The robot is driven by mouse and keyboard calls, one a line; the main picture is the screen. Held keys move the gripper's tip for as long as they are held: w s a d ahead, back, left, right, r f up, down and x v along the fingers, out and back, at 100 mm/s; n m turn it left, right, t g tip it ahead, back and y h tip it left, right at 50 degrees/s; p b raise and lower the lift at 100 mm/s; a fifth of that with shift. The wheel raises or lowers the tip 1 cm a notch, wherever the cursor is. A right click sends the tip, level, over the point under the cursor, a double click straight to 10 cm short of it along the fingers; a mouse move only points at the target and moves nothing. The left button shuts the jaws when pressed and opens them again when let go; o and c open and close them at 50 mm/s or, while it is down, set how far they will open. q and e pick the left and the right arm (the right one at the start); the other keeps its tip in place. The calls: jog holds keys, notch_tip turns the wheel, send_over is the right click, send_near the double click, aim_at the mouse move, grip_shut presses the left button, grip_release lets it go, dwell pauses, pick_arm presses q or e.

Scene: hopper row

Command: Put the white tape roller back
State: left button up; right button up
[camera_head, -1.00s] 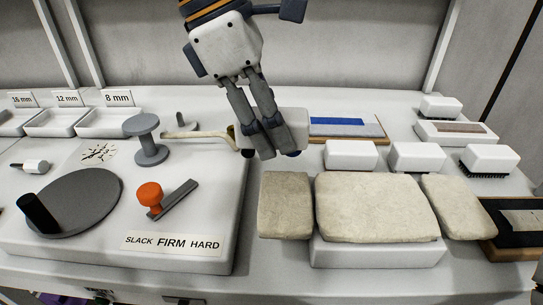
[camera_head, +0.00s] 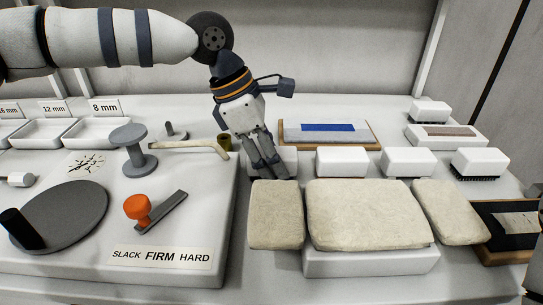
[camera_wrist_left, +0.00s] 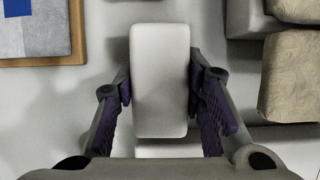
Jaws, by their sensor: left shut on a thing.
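The white tape roller, a white block, shows in the head view (camera_head: 288,157) partly behind my fingers and in the left wrist view (camera_wrist_left: 160,75) between them. My left gripper (camera_head: 270,174) points down and is shut on it, with a dark pad against each long side in the wrist view (camera_wrist_left: 160,92). The roller is low over the counter, just left of a row of white-backed brushes and behind the left beige pad. Its underside is hidden, so I cannot tell whether it touches the counter. My right gripper's fingers are not in view.
White-backed brushes (camera_head: 341,161) stand close to the right. Beige pads (camera_head: 277,214) lie in front. A wood-edged board with a blue strip (camera_head: 327,132) is behind. To the left is a white station with a grey spool (camera_head: 133,150), a bent rod (camera_head: 190,145) and an orange knob (camera_head: 138,207).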

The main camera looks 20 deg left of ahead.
pick_arm(q)
jog(key=o, duration=1.2)
jog(key=shift+o, duration=0.2)
jog(key=v, duration=1.2)
jog(key=shift+r, duration=0.15)
